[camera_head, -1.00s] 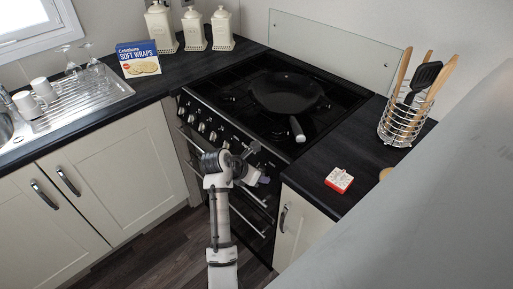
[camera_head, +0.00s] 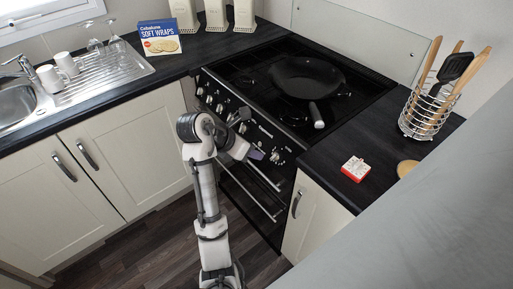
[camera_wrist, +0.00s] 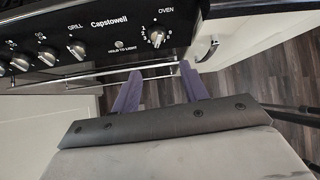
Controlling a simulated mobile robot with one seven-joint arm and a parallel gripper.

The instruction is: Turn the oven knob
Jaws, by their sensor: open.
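The oven knob (camera_wrist: 156,36) is a silver dial under the word OVEN, at the right end of the black control panel in the wrist view. In the head view the oven knob (camera_head: 275,157) is at the panel's right end. My gripper (camera_wrist: 158,82) is open and empty, its two purple fingers spread apart below the knob in the wrist view. The fingers appear apart from the knob. In the head view my gripper (camera_head: 256,153) is in front of the oven (camera_head: 262,200), just left of the knob.
More knobs (camera_wrist: 77,50) line the panel to the left. Metal door handles (camera_head: 265,178) run across the oven front. A pan (camera_head: 305,76) sits on the hob with its handle pointing forward. A cabinet (camera_head: 312,215) stands right of the oven. The floor (camera_head: 150,250) in front is clear.

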